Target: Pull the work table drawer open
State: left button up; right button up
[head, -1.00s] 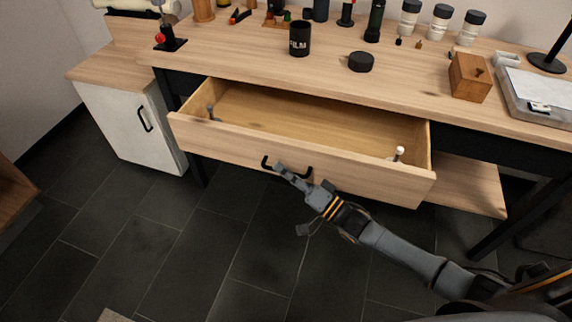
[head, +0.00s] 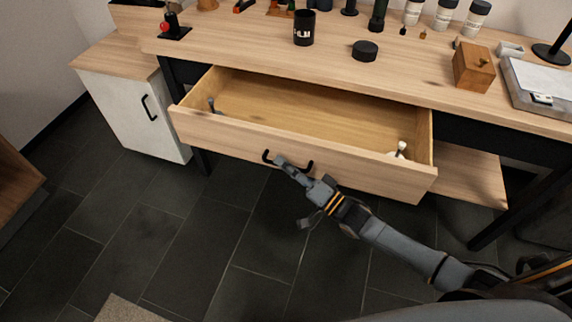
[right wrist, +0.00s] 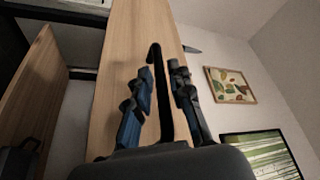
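The work table drawer (head: 290,148) is pulled well out from under the wooden table top (head: 400,85), its inside visible from above. A black bar handle (head: 306,168) sits on its front. My right gripper (head: 279,161) is at the handle. In the right wrist view, the handle (right wrist: 156,62) stands between the two fingers of my right gripper (right wrist: 161,75), which are apart with gaps beside the bar. Firm contact cannot be made out. My left gripper is not in view.
A small white-topped item (head: 401,148) lies in the drawer's right end and a dark one (head: 212,104) at its left. A white cabinet (head: 130,115) stands left. A black mug (head: 304,28) and wooden box (head: 473,66) stand on top. The floor in front is clear.

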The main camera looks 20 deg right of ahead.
jog(key=shift+s+d, duration=0.1)
jog(key=v, duration=1.1)
jog(key=shift+s+d, duration=0.25)
jog(key=shift+s, duration=0.05)
